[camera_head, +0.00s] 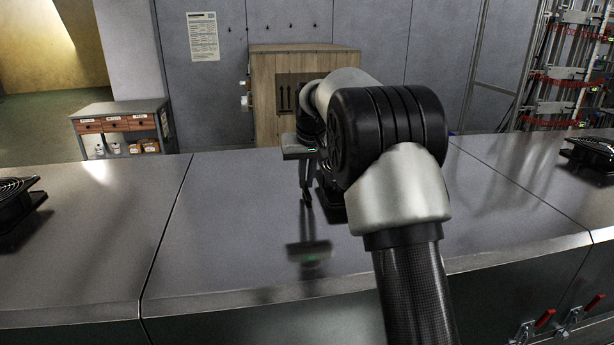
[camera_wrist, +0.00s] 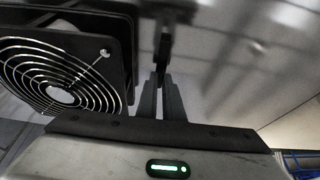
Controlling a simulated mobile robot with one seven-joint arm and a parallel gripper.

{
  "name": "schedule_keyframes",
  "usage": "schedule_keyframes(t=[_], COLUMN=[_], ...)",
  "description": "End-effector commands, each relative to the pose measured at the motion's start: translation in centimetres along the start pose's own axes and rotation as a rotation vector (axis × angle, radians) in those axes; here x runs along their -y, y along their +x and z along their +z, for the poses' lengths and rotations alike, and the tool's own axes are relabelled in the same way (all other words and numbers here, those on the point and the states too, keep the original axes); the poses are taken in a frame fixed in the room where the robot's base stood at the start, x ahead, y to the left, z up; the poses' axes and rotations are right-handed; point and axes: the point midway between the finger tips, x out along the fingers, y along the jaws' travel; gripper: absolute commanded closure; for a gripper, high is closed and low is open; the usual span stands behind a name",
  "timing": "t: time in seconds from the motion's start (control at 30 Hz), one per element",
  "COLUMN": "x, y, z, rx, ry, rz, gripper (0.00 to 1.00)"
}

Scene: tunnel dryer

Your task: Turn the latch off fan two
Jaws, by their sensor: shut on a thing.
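My gripper (camera_head: 307,198) reaches down at the middle metal panel, beside a black fan (camera_head: 332,198) that my arm mostly hides. In the wrist view, the fan (camera_wrist: 58,75) shows at the left, with a round wire guard in a black square frame. My fingers (camera_wrist: 163,84) point away from the camera and are closed on a thin dark upright piece, apparently the latch (camera_wrist: 164,45), just right of the fan's frame. In the head view the latch cannot be made out. How far the latch is turned cannot be told.
A long grey metal top (camera_head: 230,215) runs across the front, with one fan (camera_head: 15,200) at the left and another (camera_head: 592,152) at the right. Red-handled clamps (camera_head: 545,318) sit on the front face. A wooden crate (camera_head: 262,95) and a small drawer cart (camera_head: 120,124) stand behind.

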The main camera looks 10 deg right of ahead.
Motion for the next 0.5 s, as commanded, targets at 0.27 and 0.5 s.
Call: schedule_keyframes(t=[0.27,0.5], x=[-0.03,-0.02], y=[-0.02,-0.01], z=[-0.02,-0.02], rx=[-0.001,-0.001], ry=[0.015,0.014], rz=[0.006,0.005], gripper=[1.0,0.74])
